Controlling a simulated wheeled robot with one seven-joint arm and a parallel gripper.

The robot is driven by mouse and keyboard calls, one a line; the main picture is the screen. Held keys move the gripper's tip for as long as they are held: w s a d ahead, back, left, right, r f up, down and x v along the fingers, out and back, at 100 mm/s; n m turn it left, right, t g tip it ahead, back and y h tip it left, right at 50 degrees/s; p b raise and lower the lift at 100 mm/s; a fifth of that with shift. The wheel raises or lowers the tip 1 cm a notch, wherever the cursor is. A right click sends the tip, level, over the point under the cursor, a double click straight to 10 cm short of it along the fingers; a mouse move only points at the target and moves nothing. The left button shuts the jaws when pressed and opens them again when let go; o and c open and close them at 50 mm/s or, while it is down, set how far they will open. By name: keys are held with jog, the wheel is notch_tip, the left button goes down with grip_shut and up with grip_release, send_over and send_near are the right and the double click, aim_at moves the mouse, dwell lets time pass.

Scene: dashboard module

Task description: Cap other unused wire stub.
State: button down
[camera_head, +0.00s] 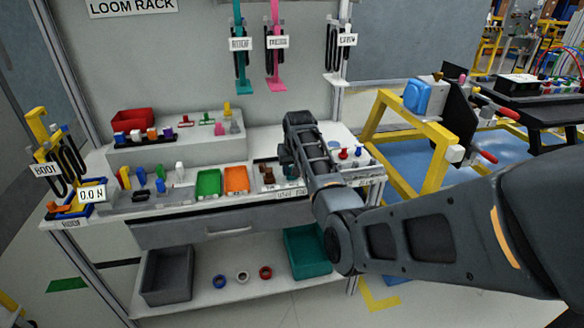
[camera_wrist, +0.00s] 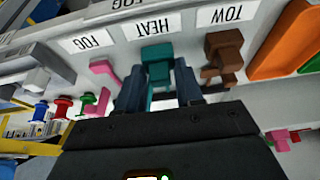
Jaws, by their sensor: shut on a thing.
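My gripper (camera_wrist: 158,92) is shut on a teal piece (camera_wrist: 158,58) at the HEAT label (camera_wrist: 153,25). One finger is on each side of the piece, which still sits at its labelled place on the bench. In the head view my gripper is mostly hidden by my arm, and a bit of the teal piece (camera_head: 291,171) shows beside it. Small spool-shaped pieces, red (camera_wrist: 62,106) and blue (camera_wrist: 40,111), stand at the left of the wrist view; they may be caps. I cannot make out a bare wire stub.
A brown piece (camera_wrist: 222,52) stands close by at the TOW label, and a pink piece (camera_wrist: 104,70) at FOG. Orange (camera_head: 236,178) and green (camera_head: 208,182) trays lie left of the gripper in the head view. A yellow frame (camera_head: 440,165) stands to the right.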

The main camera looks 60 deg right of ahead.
jog(key=shift+f, duration=0.2)
jog(key=c, duration=0.6)
grip_release()
jog(key=shift+c, duration=0.2)
jog(key=v, duration=0.8)
jog(key=shift+f, duration=0.1)
